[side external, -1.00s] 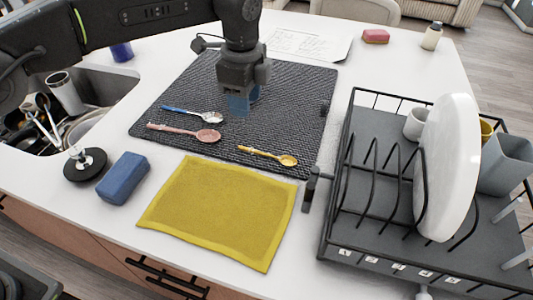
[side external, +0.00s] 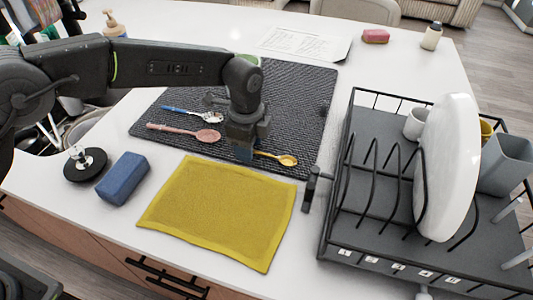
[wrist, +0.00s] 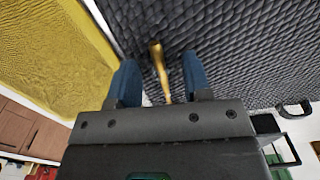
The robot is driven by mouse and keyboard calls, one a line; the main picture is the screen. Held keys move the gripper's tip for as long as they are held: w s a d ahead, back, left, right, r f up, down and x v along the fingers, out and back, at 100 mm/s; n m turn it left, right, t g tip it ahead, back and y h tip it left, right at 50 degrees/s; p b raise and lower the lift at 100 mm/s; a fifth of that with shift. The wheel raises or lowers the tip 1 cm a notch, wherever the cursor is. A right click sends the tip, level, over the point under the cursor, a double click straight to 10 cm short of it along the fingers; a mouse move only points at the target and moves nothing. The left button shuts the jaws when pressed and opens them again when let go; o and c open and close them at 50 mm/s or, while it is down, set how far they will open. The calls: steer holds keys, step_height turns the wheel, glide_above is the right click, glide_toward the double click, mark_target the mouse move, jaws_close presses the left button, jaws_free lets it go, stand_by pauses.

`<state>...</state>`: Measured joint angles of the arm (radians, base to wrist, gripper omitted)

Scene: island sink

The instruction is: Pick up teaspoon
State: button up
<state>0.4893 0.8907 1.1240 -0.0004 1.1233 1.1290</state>
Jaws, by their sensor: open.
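Three spoons lie on the dark ribbed mat (side external: 298,110). One is gold (side external: 287,160), one is pink (side external: 206,135), and one has a blue handle and a silvery bowl (side external: 211,117). I cannot tell which of them is the teaspoon by size. My gripper (side external: 243,153) is low over the mat at the gold spoon's handle end and hides part of that handle. In the wrist view my gripper (wrist: 159,77) is open, with its blue fingers on either side of the gold spoon (wrist: 157,60). The fingers look apart from it.
A yellow cloth (side external: 220,210) lies in front of the mat. A blue sponge (side external: 123,178) and a round black stopper (side external: 85,165) are at the left, near the sink. A black dish rack (side external: 345,200) with a white plate (side external: 448,170) stands at the right.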

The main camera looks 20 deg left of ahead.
jaws_close()
stand_by(0.4)
steer(key=shift+r, duration=0.1)
